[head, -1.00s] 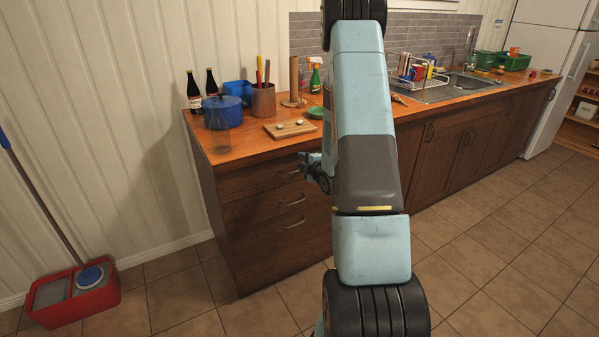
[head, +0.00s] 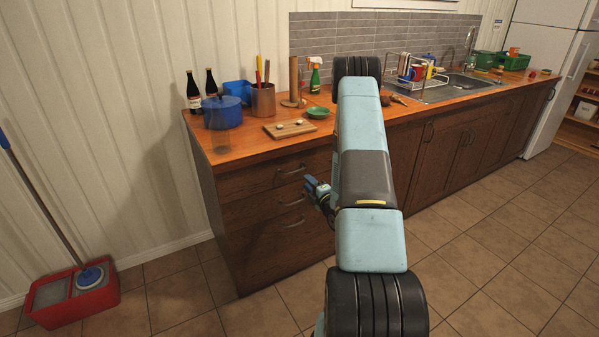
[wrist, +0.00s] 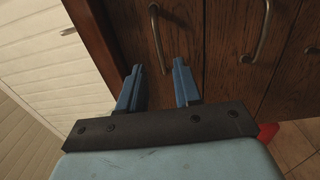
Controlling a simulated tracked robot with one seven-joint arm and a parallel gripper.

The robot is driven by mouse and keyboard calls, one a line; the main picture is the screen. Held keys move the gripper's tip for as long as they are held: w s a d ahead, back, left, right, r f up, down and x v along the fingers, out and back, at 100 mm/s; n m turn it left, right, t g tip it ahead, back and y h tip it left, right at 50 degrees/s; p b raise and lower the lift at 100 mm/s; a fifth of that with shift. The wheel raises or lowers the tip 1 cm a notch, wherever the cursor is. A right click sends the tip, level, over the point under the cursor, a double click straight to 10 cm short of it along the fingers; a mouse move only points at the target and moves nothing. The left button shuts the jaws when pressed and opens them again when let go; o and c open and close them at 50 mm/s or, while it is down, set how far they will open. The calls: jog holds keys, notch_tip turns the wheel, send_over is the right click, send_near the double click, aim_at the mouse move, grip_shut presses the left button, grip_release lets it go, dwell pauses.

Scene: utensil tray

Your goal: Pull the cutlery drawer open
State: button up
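The wooden drawer unit has several drawers with curved metal handles, all shut. I cannot see which one holds cutlery. The top drawer (head: 250,181) has its handle (head: 291,170) just left of and above my gripper (head: 309,182) in the head view. In the wrist view my gripper (wrist: 158,84) is open, its two blue fingers apart with nothing between them. The top drawer's handle (wrist: 157,40) lies beyond the fingertips, lined up with the gap and not touching. A second drawer handle (wrist: 262,30) is off to the right there.
The orange worktop (head: 238,152) above bears a blue pot (head: 222,112), a cutting board (head: 289,129) and bottles. A red mop bucket (head: 75,297) stands on the floor at the left. The tiled floor before the drawers is clear.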

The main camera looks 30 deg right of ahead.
aim_at(297, 171)
jog(key=w, duration=0.9)
jog(key=shift+w+a+r, duration=0.15)
jog(key=shift+w, duration=0.2)
grip_shut()
